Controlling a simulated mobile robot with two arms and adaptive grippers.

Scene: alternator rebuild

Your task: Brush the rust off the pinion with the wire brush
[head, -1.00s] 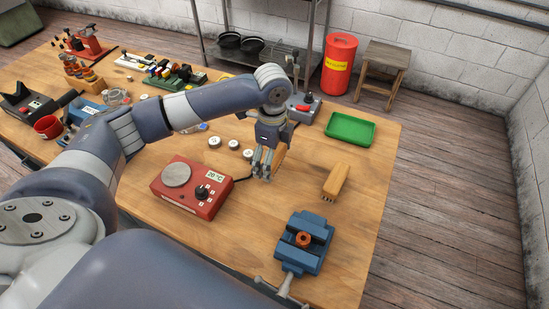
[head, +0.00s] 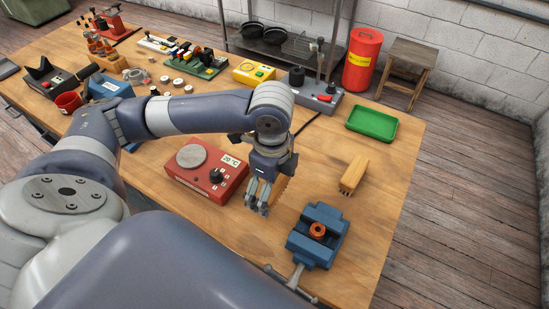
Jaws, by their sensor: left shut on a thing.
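My left gripper (head: 257,207) is above the table, left of the blue vise and apart from it. It is shut on a tan wooden brush (head: 281,188), probably the wire brush, mostly hidden behind the fingers. The pinion (head: 317,231), a small rusty orange-brown ringed part, sits in the middle of the blue vise (head: 325,216). A second tan brush (head: 354,173) lies on the table behind the vise, bristles showing at its near end. My right gripper is not in view.
A red hot plate (head: 207,180) reading 20 °C stands left of my gripper. A green tray (head: 371,124) and a grey device with a lever (head: 318,95) stand at the back. The table's right edge runs beyond the vise.

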